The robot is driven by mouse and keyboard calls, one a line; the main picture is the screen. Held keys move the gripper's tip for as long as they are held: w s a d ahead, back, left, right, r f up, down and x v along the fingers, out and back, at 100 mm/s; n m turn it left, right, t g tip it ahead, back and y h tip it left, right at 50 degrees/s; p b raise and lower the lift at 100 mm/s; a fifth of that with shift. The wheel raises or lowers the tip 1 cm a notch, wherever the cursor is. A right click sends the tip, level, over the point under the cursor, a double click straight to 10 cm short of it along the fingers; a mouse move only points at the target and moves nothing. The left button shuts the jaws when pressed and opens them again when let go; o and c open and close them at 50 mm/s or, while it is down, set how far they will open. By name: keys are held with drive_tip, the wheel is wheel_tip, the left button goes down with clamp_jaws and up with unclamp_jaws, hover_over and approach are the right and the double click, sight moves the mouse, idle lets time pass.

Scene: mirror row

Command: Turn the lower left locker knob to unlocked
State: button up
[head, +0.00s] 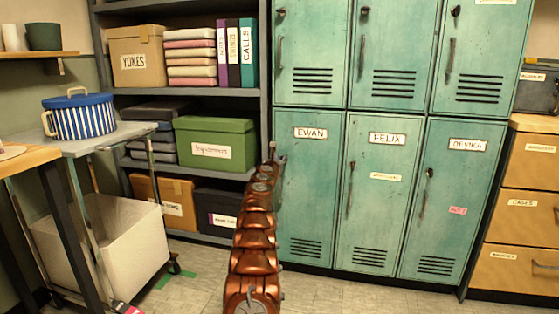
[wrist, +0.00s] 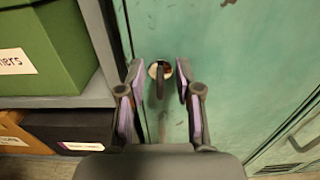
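The lower left locker (head: 310,190), green and labelled EWAN, stands at the bottom left of the locker block, with its door shut. In the wrist view its dark knob (wrist: 159,84) sits on a small round plate with pale and reddish parts, and its grip points about straight down. My gripper (wrist: 158,70) is open, one purple-padded finger on each side of the knob, with gaps visible between. In the head view my gripper (head: 276,158) is at the left edge of this door and hides the knob.
Left of the locker, a shelf holds a green box (head: 215,143) and a dark box (head: 217,205), close to my arm. The FELIX locker (head: 375,225) and DEVIKA locker (head: 455,190) are to the right. A trolley (head: 90,145) stands left.

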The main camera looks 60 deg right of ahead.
clamp_jaws()
drive_tip(key=shift+r+n+p, duration=0.15)
drive_tip(key=shift+n+p, duration=0.25)
drive_tip(key=shift+p, duration=0.15)
drive_tip(key=shift+w+a+r+n+p, duration=0.1)
drive_tip(key=shift+w+r+n+p, duration=0.05)
drive_tip(key=shift+n+p, duration=0.95)
drive_tip(key=shift+w+n+p, duration=0.1)
drive_tip(key=shift+n+p, duration=0.7)
drive_tip(key=shift+p, duration=0.15)
drive_tip(key=n+p, duration=0.2)
drive_tip(key=n, duration=0.1)
drive_tip(key=shift+w+f+n+p, duration=0.1)
drive_tip(key=shift+f+n+p, duration=0.1)
drive_tip(key=shift+n+p, duration=0.15)
drive_tip(key=n+p, duration=0.1)
drive_tip(key=n, duration=0.1)
drive_tip(key=n+p, duration=0.2)
drive_tip(key=shift+w+a+f+n+p, duration=0.1)
drive_tip(key=shift+w+n+p, duration=0.1)
drive_tip(key=shift+n+p, duration=0.1)
drive_tip(key=n+p, duration=0.2)
drive_tip(key=f+n+p, duration=0.1)
drive_tip(key=n+p, duration=0.1)
drive_tip(key=n, duration=0.1)
drive_tip(key=shift+w+f+n, duration=0.1)
drive_tip(key=shift+n, duration=0.15)
